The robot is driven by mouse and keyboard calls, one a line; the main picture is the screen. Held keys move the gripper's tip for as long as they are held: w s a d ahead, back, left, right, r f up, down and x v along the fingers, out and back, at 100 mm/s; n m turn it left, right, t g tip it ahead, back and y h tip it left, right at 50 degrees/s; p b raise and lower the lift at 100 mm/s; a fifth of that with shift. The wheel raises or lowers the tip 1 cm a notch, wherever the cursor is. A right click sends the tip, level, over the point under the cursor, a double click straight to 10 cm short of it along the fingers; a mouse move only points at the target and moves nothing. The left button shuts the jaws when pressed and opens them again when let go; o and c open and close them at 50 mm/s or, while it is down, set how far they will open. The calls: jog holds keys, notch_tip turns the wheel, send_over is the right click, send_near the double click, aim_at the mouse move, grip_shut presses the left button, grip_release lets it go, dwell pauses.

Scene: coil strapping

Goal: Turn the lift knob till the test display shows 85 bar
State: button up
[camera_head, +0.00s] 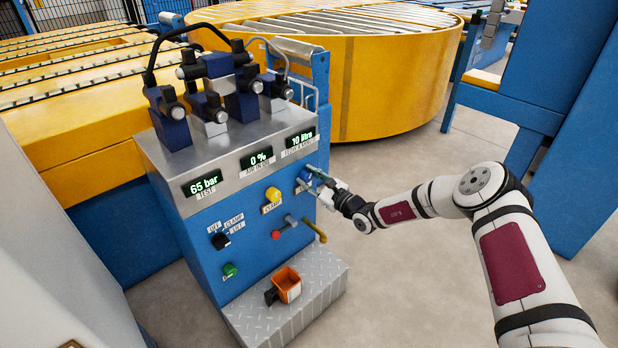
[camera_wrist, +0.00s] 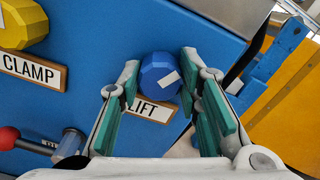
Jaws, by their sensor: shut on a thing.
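The blue lift knob (camera_wrist: 160,75) sits on the blue panel above the LIFT label (camera_wrist: 152,107) in the wrist view, with a pale mark on its face. My gripper (camera_wrist: 159,80) has its green-padded fingers on either side of the knob, shut on it. In the head view my gripper (camera_head: 322,183) reaches the panel's right side and partly hides the knob (camera_head: 305,175). The test display (camera_head: 203,184) reads 65 bar.
Two other displays read 0 % (camera_head: 257,159) and 10 litre (camera_head: 301,138). The yellow clamp knob (camera_head: 273,194), a red-ended lever (camera_head: 284,229), a black selector (camera_head: 221,240) and a green button (camera_head: 230,270) are on the panel.

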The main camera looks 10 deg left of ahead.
jog(key=m, duration=0.4)
jog(key=shift+f+m+p, duration=0.1)
jog(key=shift+m+p, duration=0.2)
jog(key=shift+d+m, duration=0.1)
jog(key=shift+m, duration=1.9)
jog(key=o, duration=0.9)
jog(key=shift+c, duration=0.2)
jog(key=shift+d, duration=0.1)
jog(key=v, duration=1.1)
jog(key=shift+s+d, duration=0.25)
jog(key=shift+s, duration=0.05)
